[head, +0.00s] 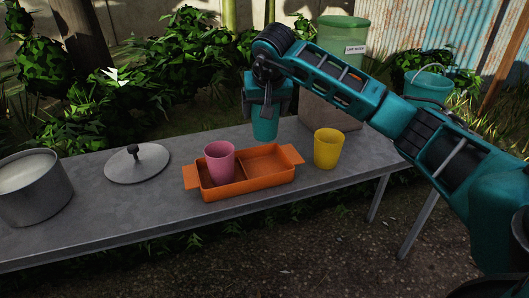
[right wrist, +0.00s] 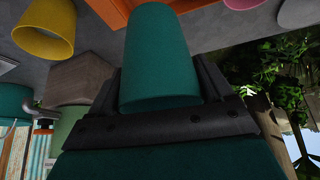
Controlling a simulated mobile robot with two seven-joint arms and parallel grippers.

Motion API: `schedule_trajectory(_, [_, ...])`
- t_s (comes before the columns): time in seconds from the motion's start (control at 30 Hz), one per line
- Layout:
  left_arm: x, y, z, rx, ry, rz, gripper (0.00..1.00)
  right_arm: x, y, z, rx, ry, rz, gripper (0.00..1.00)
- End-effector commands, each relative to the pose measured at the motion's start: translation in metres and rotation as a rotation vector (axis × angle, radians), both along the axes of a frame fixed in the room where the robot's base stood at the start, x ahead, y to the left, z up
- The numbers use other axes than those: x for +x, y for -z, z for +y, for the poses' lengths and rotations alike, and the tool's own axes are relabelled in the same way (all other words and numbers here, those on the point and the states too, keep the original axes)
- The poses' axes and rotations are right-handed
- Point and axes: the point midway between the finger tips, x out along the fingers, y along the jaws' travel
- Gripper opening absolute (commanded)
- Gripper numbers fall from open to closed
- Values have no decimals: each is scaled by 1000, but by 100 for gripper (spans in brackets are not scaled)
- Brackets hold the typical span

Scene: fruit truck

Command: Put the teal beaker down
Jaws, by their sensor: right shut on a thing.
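My right gripper (head: 266,100) reaches in from the right and points down over the back of the grey table. It is shut on the teal beaker (head: 265,127). The beaker hangs upright behind the orange tray (head: 240,191); I cannot tell whether its base touches the table. In the right wrist view the teal beaker (right wrist: 158,60) sits between the fingers of my right gripper (right wrist: 160,105). A pink beaker (head: 220,162) stands in the tray's left compartment. The right compartment is empty. My left gripper is not in view.
A yellow beaker (head: 328,148) stands on the table (head: 120,217) right of the tray. A lid (head: 137,165) and a grey pot (head: 34,190) are at the left. A brown box (head: 335,112) stands at the back right. The table's front strip is clear.

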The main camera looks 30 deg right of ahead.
Motion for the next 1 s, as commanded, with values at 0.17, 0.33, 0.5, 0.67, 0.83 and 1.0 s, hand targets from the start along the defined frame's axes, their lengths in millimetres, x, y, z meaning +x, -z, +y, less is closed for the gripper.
schedule_trajectory(0.17, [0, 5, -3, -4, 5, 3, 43, -1, 47, 1, 1, 0, 3, 43])
schedule_trajectory(0.33, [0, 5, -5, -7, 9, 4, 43, 0, 65, 1, 2, 0, -2, 43])
schedule_trajectory(0.5, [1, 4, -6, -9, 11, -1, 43, 0, 78, 1, 1, 0, 1, 43])
schedule_trajectory(0.67, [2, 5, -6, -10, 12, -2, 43, -1, 103, 1, 2, -1, 2, 43])
schedule_trajectory(0.83, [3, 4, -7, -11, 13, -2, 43, 0, 110, 0, 1, -1, -3, 43])
schedule_trajectory(1.0, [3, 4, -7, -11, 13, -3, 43, 0, 110, 1, 0, 0, -2, 43])
